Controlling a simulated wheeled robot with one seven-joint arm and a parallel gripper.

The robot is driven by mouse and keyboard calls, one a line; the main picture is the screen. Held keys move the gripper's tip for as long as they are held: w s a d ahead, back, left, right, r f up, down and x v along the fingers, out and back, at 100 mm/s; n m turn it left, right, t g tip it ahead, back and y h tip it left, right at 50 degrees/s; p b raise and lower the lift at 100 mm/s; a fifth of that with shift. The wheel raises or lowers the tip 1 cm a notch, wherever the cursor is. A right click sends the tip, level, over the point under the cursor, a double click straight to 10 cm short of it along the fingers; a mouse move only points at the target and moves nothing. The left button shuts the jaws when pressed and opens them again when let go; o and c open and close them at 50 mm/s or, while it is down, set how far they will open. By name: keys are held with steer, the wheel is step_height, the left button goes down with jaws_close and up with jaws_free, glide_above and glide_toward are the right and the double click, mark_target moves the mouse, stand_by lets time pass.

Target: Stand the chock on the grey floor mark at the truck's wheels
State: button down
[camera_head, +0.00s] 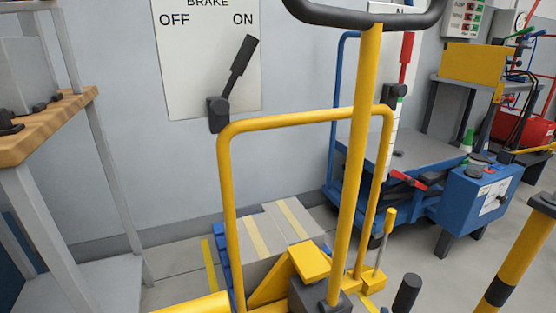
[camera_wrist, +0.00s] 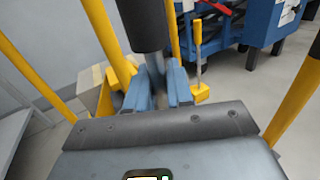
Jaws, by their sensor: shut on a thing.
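In the wrist view my gripper (camera_wrist: 160,88) shows its blue fingers shut on a pale stem under a thick dark cylinder (camera_wrist: 145,25). A dark cylinder (camera_head: 407,293), apparently the same one, rises at the bottom edge of the head view. Its lower part is hidden, so I cannot tell if it is the chock's handle. The truck is a yellow frame (camera_head: 228,200) with a tall yellow tiller (camera_head: 362,150) and a black loop handle. A small yellow block with an upright rod (camera_head: 383,240) is at its right side. I cannot make out the wheels or the grey floor mark.
Boxes (camera_head: 285,228) sit on a blue pallet behind the frame. A blue cart (camera_head: 480,200) stands to the right. A yellow and black post (camera_head: 520,250) is at the right edge. A wooden-topped bench (camera_head: 45,125) is at left. A brake lever (camera_head: 238,70) is on the wall.

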step_height(320, 180, up, 32)
steer(key=a+n+y+p, duration=0.2)
steer(key=a+p, duration=0.1)
steer(key=p, duration=2.7)
step_height(320, 180, down, 11)
steer(key=s, duration=0.2)
steer(key=shift+s+d, duration=0.2)
steer(key=shift+s, duration=0.2)
